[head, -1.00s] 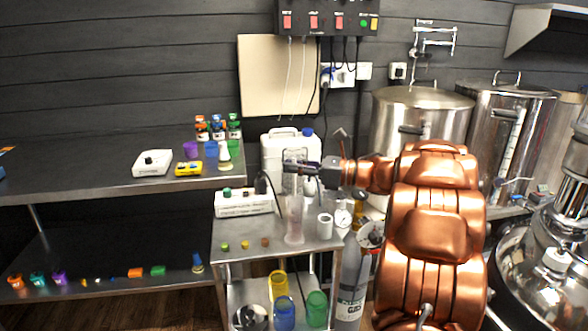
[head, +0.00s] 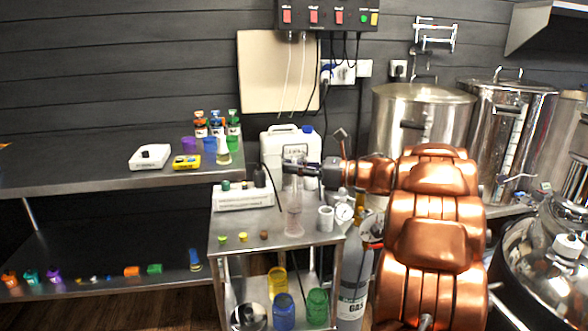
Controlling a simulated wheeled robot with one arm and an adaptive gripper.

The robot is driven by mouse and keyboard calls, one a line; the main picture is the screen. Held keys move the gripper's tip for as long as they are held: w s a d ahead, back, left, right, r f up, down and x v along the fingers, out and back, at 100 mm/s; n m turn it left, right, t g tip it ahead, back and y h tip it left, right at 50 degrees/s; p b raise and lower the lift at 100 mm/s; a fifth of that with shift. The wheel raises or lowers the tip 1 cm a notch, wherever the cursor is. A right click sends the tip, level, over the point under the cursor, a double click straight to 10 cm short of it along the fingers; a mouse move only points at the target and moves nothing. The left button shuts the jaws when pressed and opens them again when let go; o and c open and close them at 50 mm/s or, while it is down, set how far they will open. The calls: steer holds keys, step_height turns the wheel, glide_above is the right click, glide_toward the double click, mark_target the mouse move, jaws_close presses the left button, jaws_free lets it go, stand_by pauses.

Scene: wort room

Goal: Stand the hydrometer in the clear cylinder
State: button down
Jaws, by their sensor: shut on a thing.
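The clear cylinder (head: 295,222) stands upright on the small steel cart, its base near the middle of the top. My gripper (head: 297,167) reaches in from the right, just above the cylinder. It is shut on a thin, pale upright thing, seemingly the hydrometer (head: 293,183), in line with the cylinder. The hydrometer is see-through and small here. I cannot tell whether its lower end is inside the cylinder or in front of or behind it.
The cart top (head: 265,245) also holds a white box (head: 243,197), a white cup (head: 326,219), a round gauge (head: 344,213) and small coloured caps. A white jug (head: 275,150) stands behind my gripper. A gas bottle (head: 354,275) stands right of the cart.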

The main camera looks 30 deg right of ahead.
steer(key=c, duration=1.2)
jaws_free()
steer(key=shift+o, duration=0.2)
steer(key=v, duration=1.2)
